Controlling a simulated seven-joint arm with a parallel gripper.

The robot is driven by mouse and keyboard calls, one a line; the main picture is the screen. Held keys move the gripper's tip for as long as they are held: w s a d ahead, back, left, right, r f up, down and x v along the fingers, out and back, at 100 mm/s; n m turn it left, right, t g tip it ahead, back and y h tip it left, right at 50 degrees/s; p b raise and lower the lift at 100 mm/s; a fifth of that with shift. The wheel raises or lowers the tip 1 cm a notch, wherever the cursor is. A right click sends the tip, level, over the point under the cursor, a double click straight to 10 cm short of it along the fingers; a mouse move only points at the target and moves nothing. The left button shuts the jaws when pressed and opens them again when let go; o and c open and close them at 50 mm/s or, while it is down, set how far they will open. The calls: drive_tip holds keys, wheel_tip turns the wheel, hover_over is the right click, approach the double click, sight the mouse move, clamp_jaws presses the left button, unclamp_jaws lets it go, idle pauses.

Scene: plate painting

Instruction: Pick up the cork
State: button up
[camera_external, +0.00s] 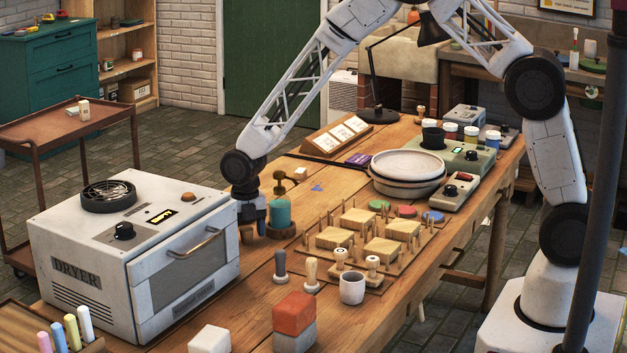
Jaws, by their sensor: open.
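I cannot pick out the cork with certainty in this view. My gripper (252,230) points down just right of the dryer's far corner, low over the wooden table. It is open, and I see nothing clearly held in it. The teal pump bottle (281,212) stands upright on a dark round base close to the right of my gripper. The gripper and the dryer hide part of the tabletop there.
The white dryer (130,265) fills the table's left side. Stamps (311,275), a white cup (352,289), an orange block (294,312) on a grey one and a pegged wooden board (365,237) stand in front. Stacked plates (407,170) are behind. Bare wood (235,310) shows at front.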

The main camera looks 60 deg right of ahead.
drive_tip(key=shift+f, duration=0.5)
drive_tip(key=c, duration=1)
